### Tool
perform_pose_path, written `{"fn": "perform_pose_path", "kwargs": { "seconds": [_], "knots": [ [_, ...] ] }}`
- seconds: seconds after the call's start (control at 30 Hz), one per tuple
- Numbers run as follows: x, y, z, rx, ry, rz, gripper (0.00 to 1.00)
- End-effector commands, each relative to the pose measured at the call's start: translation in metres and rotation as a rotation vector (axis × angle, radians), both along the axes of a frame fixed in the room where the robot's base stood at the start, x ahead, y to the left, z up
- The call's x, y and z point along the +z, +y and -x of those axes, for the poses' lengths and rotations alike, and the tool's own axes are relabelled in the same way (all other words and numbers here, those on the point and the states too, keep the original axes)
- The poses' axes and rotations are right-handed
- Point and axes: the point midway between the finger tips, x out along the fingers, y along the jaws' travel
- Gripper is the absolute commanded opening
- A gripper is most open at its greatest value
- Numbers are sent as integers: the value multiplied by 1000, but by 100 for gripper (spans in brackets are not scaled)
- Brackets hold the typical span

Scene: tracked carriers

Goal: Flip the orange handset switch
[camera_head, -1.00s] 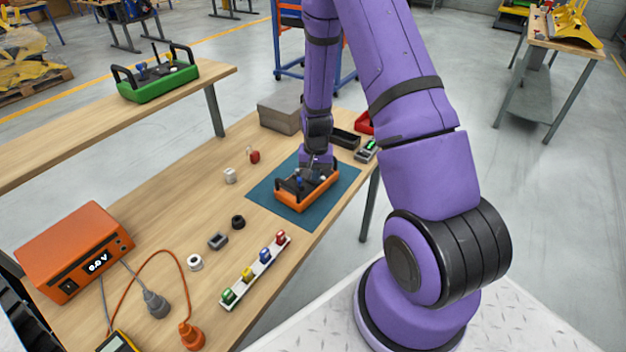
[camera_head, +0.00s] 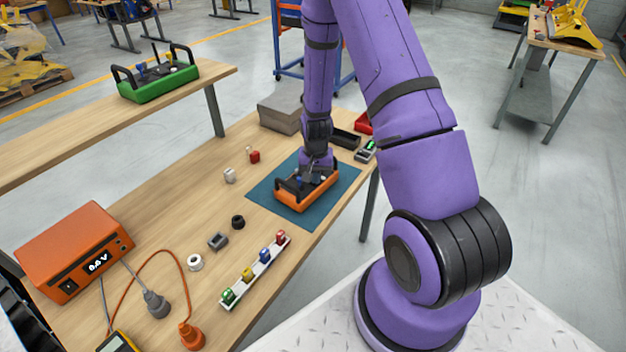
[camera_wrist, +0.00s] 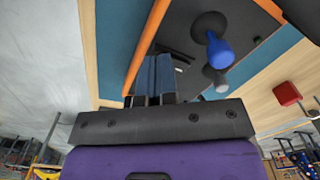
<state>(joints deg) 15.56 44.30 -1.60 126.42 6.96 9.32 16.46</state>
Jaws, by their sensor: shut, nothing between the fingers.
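The orange handset (camera_head: 305,198) with black handles lies on the teal mat (camera_head: 262,195). My gripper (camera_head: 318,174) is over its far part, pointing down. In the wrist view my gripper (camera_wrist: 152,78) is shut and empty, with its fingertips at or very close to the dark top panel (camera_wrist: 192,22) beside the orange rim. A blue-capped stick (camera_wrist: 218,50) and a grey-white knob (camera_wrist: 219,82) stand to the right of the fingers. I cannot make out the switch; the fingers may cover it. Contact cannot be told.
A grey box (camera_head: 281,112), a black tray (camera_head: 344,138) and a meter (camera_head: 366,150) stand near the mat. A white strip with coloured blocks (camera_head: 256,272) lies in front. A green handset (camera_head: 158,86) sits on another table.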

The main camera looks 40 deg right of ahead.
Motion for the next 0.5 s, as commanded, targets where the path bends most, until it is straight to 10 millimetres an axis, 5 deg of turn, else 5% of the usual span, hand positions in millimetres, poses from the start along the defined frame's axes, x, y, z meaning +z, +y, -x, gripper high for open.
{"fn": "perform_pose_path", "kwargs": {
  "seconds": [0.5],
  "knots": [
    [33,0,0,0,-1,1,0]
  ]
}}
